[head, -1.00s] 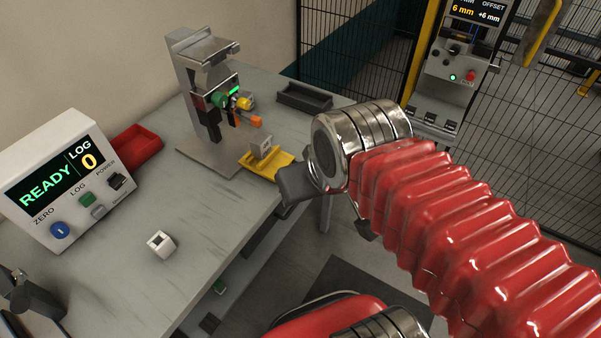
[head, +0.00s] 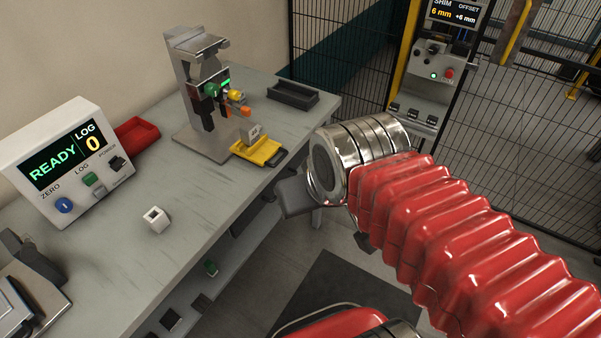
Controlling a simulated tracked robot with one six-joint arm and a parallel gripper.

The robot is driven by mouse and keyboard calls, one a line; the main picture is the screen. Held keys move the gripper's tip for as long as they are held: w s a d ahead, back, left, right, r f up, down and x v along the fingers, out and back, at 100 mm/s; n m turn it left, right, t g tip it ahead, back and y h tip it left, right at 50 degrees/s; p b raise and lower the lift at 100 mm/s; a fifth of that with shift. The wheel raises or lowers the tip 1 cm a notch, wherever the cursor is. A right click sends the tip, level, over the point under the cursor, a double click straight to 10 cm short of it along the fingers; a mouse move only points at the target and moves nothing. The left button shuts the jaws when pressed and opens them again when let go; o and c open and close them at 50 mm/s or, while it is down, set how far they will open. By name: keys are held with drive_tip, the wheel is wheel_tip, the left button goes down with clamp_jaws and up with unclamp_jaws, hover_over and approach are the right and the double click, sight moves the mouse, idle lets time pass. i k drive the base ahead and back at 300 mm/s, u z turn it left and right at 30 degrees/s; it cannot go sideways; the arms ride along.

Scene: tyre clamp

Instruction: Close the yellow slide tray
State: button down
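The yellow slide tray (head: 268,154) sticks out from the foot of the grey metal clamp fixture (head: 190,105) on the workbench. A small grey block (head: 251,133) with a marking stands at its fixture-side end. The tray's near end, with a dark gap or handle, is in plain view. My gripper (head: 291,197) shows only as a dark grey part beyond the wrist, right of and nearer than the tray, apart from it. Its fingertips are hard to make out, so its opening cannot be told.
On the bench (head: 190,215) are a READY/LOG display box (head: 65,165), a red bin (head: 137,136), a dark tray (head: 292,95) and a small white block (head: 156,219). A control panel (head: 432,75) and mesh fence stand behind.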

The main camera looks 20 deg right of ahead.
sight(260, 152)
drive_tip(key=k, duration=0.6)
drive_tip(key=u, duration=0.55)
drive_tip(key=i, duration=1)
